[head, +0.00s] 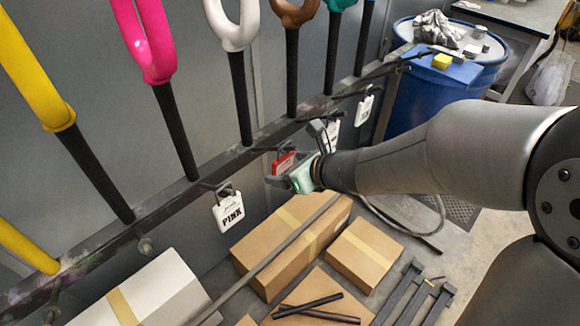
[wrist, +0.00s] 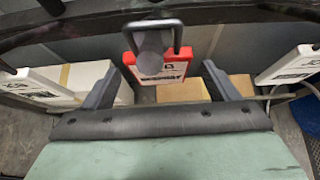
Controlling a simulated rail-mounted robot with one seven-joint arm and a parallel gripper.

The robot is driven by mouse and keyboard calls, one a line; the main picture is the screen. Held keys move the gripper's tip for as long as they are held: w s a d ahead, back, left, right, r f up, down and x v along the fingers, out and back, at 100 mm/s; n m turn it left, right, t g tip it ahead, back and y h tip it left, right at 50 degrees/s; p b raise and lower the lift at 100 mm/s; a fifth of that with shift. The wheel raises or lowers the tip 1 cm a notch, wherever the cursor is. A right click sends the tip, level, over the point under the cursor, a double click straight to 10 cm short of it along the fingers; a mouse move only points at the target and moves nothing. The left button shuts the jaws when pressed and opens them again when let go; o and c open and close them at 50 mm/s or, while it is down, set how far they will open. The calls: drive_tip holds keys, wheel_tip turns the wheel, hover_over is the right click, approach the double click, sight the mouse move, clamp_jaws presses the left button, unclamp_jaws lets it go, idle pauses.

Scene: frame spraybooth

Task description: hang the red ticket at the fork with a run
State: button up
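The red ticket (head: 284,162) hangs on a peg of the dark rail (head: 262,150), below the white fork (head: 235,25). In the wrist view the red ticket (wrist: 184,66) faces me with a pale printed label, partly hidden by the peg (wrist: 152,52). My gripper (head: 287,179) is open, with one finger on each side of the ticket; I see gaps between the fingers (wrist: 160,82) and the ticket. Yellow (head: 38,70), pink (head: 147,40), brown (head: 292,14) and teal forks also stand along the rail. I cannot make out a run on any fork.
White tickets hang on neighbouring pegs, one marked PINK (head: 229,213), others to the right (head: 364,109). A peg (head: 146,246) near the yellow fork is bare. Cardboard boxes (head: 362,252) lie below, a blue drum (head: 418,100) stands at back right.

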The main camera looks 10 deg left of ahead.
drive_tip(key=p+v, duration=0.3)
drive_tip(key=v, duration=1.3)
drive_tip(key=s+d+f+n+g+h, duration=0.2)
drive_tip(key=d+n, duration=0.5)
drive_tip(key=n, duration=0.5)
drive_tip(key=s+d+f+n+g+h, duration=0.3)
drive_tip(key=s+d+n+h, duration=0.4)
drive_tip(key=n, duration=0.5)
drive_tip(key=shift+s+d+f+h, duration=0.3)
drive_tip(key=shift+s+d+f, duration=0.1)
drive_tip(key=shift+s+d, duration=0.25)
